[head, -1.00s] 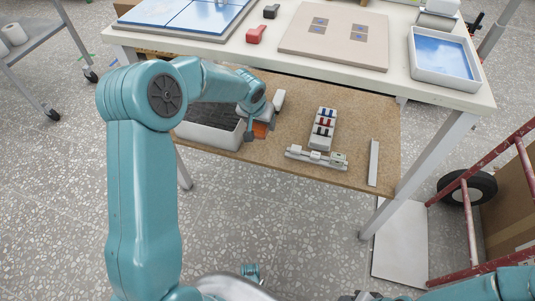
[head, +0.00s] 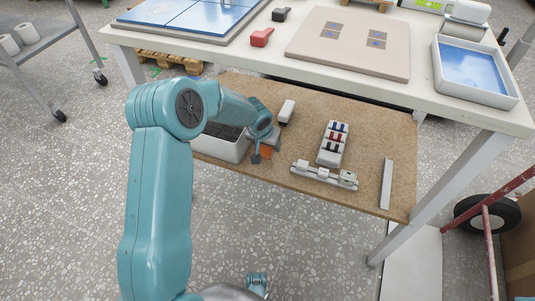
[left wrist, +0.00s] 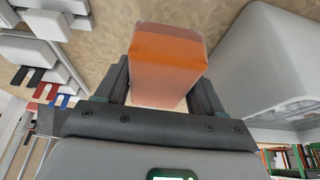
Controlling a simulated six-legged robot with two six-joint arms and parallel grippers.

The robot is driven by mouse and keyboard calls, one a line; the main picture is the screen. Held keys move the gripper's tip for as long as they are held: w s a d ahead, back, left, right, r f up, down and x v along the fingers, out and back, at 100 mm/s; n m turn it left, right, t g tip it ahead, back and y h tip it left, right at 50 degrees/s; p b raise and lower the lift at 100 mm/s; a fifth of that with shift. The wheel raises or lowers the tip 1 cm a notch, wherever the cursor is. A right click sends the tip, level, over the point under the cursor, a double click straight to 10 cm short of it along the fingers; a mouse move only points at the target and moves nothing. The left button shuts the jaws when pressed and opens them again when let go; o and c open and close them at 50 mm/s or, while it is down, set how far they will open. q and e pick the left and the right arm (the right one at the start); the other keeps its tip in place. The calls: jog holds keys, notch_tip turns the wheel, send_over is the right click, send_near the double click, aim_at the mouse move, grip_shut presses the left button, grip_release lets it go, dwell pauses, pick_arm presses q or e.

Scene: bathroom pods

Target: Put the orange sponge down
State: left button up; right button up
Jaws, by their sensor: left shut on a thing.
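The orange sponge (left wrist: 165,58) is a block clamped between the two dark fingers of my left gripper (left wrist: 162,85) in the left wrist view. In the head view the sponge (head: 266,151) shows as a small orange patch at my left gripper (head: 260,150), over the front part of the lower wooden shelf (head: 362,190). It is just right of a pale bin. I cannot tell whether the sponge touches the shelf. My right gripper is not in view.
The pale bin (head: 214,147) stands left of my gripper. To the right are a white block with coloured switches (head: 333,143), a white rail with small parts (head: 324,174) and a grey strip (head: 386,184). The white tabletop (head: 407,93) overhangs the shelf's back.

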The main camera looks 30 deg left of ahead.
pick_arm(q)
notch_tip(320, 180, down, 4)
jog(key=shift+f+b, duration=0.25)
jog(key=shift+b, duration=0.55)
jog(key=shift+r, duration=0.1)
jog(key=shift+f+b, duration=0.4)
jog(key=shift+b, duration=0.15)
jog(key=o, duration=0.9)
jog(key=shift+r, duration=0.1)
jog(key=shift+o, duration=0.2)
jog(key=shift+d, duration=0.1)
